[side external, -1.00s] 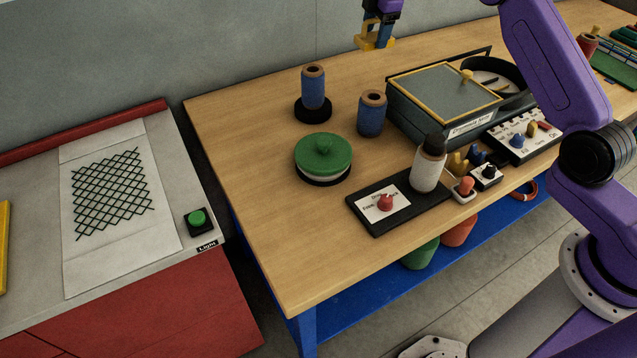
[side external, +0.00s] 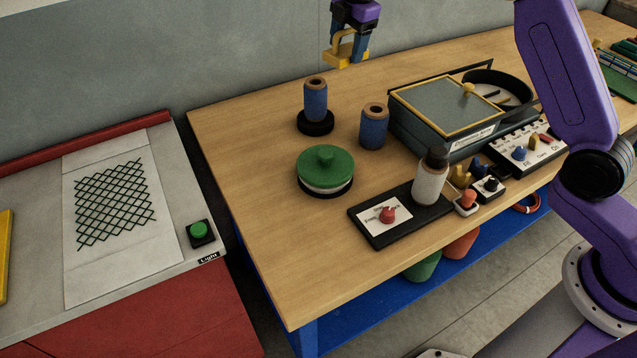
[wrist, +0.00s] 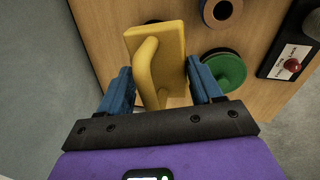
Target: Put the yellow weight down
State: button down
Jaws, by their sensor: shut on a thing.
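The yellow weight (side external: 340,54) is a block with a loop handle. My gripper (side external: 348,42) is shut on it and holds it in the air above the back of the wooden table, at the top of the side view. In the wrist view the yellow weight (wrist: 158,58) lies between the two blue fingers of my gripper (wrist: 162,92), with the handle towards the camera. The weight is apart from the table and hides part of what is below it in the wrist view.
Below stand a blue spool on a black base (side external: 315,104), another blue spool (side external: 374,128) and a green-lidded round dish (side external: 325,168). A grey box with a yellow-rimmed lid (side external: 445,108) stands to the right. The table's left end (side external: 240,150) is bare.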

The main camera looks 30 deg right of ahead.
jog(key=s+a+r+n+y, duration=0.1)
jog(key=s+a+n, duration=0.2)
jog(key=s+a, duration=0.5)
jog(key=s+a+n, duration=0.3)
jog(key=s+a, duration=0.3)
jog(key=s, duration=0.5)
jog(key=s+d+f+n+g, duration=0.1)
jog(key=s+f+n, duration=0.15)
jog(key=s, duration=0.75)
jog(key=s+f+n, duration=0.1)
jog(key=s+n, duration=0.2)
jog(key=s, duration=0.7)
jog(key=shift+y, duration=0.4)
jog(key=w+a+f, duration=0.3)
jog(key=f, duration=0.1)
jog(key=w+a+f, duration=0.3)
jog(key=w+f, duration=0.1)
jog(key=f, duration=0.1)
jog(key=w+a+f, duration=0.3)
jog(key=f, duration=0.2)
jog(key=shift+w+a, duration=0.1)
jog(key=shift+w, duration=0.05)
jog(key=shift+w+a+f, duration=0.1)
jog(key=shift+w+f, duration=0.05)
jog(key=shift+f, duration=0.15)
jog(key=shift+d+x, duration=0.15)
jog(key=shift+x, duration=0.6)
jog(key=shift+d+x, duration=0.15)
jog(key=shift+x, duration=0.55)
